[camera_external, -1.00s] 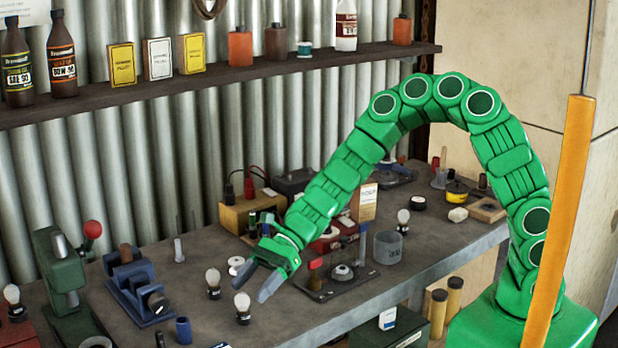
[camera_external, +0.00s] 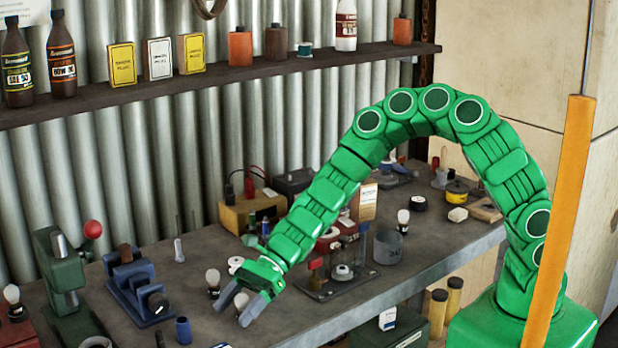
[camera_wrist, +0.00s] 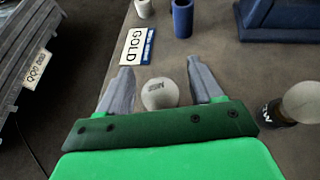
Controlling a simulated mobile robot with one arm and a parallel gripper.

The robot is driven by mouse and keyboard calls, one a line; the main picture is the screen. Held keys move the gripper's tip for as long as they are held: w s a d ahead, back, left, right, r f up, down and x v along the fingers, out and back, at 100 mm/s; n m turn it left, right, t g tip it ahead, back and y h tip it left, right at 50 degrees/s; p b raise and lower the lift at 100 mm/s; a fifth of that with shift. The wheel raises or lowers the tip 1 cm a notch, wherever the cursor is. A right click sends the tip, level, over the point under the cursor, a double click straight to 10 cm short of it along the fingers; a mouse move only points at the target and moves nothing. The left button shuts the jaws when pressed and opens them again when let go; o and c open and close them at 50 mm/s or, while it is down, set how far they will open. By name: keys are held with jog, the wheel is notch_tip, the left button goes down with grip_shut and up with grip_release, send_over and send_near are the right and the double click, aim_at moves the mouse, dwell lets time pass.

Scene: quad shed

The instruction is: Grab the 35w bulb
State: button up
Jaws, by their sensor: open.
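My gripper (camera_external: 232,312) is open and low over the front of the workbench. In the wrist view, a pale round bulb (camera_wrist: 160,93) sits between the two fingers (camera_wrist: 161,70), with a visible gap on each side. Its marking is too small to read. It also shows between the fingers in the external view (camera_external: 241,299), partly hidden by them. A second bulb (camera_wrist: 303,100) with a dark, lettered base stands right of the gripper in the wrist view; I cannot read its wattage. Other bulbs stand at the external view's left (camera_external: 12,294), near the gripper (camera_external: 213,278), and farther back (camera_external: 403,217).
A blue vise-like tool (camera_external: 140,290) and a green press (camera_external: 58,270) stand to the left. A dark plate with parts (camera_external: 325,291) is to the right.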

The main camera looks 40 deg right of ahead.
jog(key=c, duration=1.1)
